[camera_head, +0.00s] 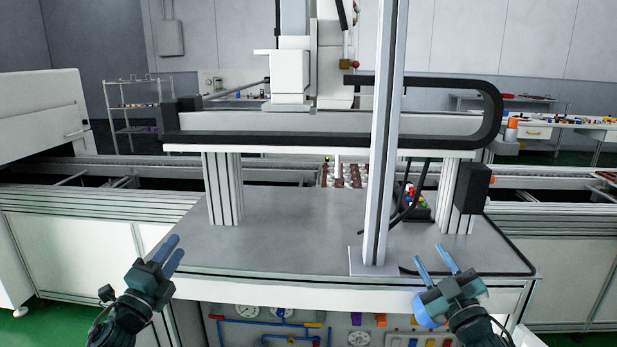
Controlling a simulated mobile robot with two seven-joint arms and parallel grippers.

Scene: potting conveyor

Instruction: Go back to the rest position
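My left gripper (171,249) is at the lower left, in front of the grey worktable's left front corner. Its two blue fingers are apart with nothing between them. My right gripper (434,260) is at the lower right, near the table's front edge. Its two blue fingers are also apart and empty. Both grippers point forward and up in the picture, and neither visibly holds anything. The grey worktable (290,235) lies between and beyond them.
A metal post (383,150) rises from the table's front. A gantry with a black cable chain (490,110) spans the table on grey legs. Behind it, a conveyor (100,170) runs across with a tray of pots (343,176). The table's front middle is bare.

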